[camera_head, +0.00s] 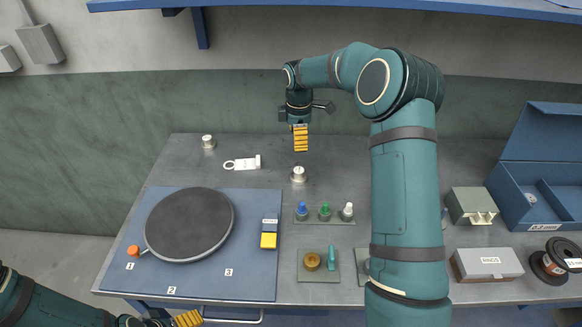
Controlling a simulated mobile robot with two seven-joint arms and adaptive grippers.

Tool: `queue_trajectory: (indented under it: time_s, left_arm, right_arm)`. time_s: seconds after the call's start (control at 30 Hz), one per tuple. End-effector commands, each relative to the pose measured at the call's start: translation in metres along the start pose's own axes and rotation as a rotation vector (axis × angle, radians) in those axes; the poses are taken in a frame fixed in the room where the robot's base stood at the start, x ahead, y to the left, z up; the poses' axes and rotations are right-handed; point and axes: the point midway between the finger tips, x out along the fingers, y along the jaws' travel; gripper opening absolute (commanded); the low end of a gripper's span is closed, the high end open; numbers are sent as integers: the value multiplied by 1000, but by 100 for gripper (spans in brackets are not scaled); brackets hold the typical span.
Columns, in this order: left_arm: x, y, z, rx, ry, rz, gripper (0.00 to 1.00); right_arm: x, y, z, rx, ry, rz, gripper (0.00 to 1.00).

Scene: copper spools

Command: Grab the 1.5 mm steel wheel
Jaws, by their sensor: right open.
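A small silver metal cylinder (298,175) stands upright on the grey table, near its middle. A similar one (208,142) stands at the back left. No 1.5 mm marking is readable on either, so I cannot tell which is the steel wheel. My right gripper (300,148) points down with its yellow-striped fingers just above the middle cylinder in the picture. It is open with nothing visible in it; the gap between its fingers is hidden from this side. My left gripper (188,319) shows only partly at the bottom edge, and its jaw opening cannot be made out.
A blue mat (180,285) holds a round dark plate (189,224). Blue, green and white knobbed pieces (325,213) stand in front of the middle cylinder. A blue box (510,190), grey boxes (488,264) and black spool (547,268) fill the right.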

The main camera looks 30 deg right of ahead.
Motion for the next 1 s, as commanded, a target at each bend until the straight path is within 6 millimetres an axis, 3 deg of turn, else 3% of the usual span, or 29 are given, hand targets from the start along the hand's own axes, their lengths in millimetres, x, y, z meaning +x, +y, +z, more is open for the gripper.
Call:
queue_trajectory:
  time_s: [0.4, 0.77, 1.0]
  left_arm:
    - [8, -3, 4, 2, -7, 1, 85]
    - [10, -4, 5, 3, -10, 1, 85]
    - [14, -5, 7, 4, -14, 1, 85]
  right_arm:
    - [68, 0, 1, 0, -1, -3, 72]
    - [92, 0, 2, 0, -1, -2, 72]
    - [126, 1, 7, 0, -2, -3, 72]
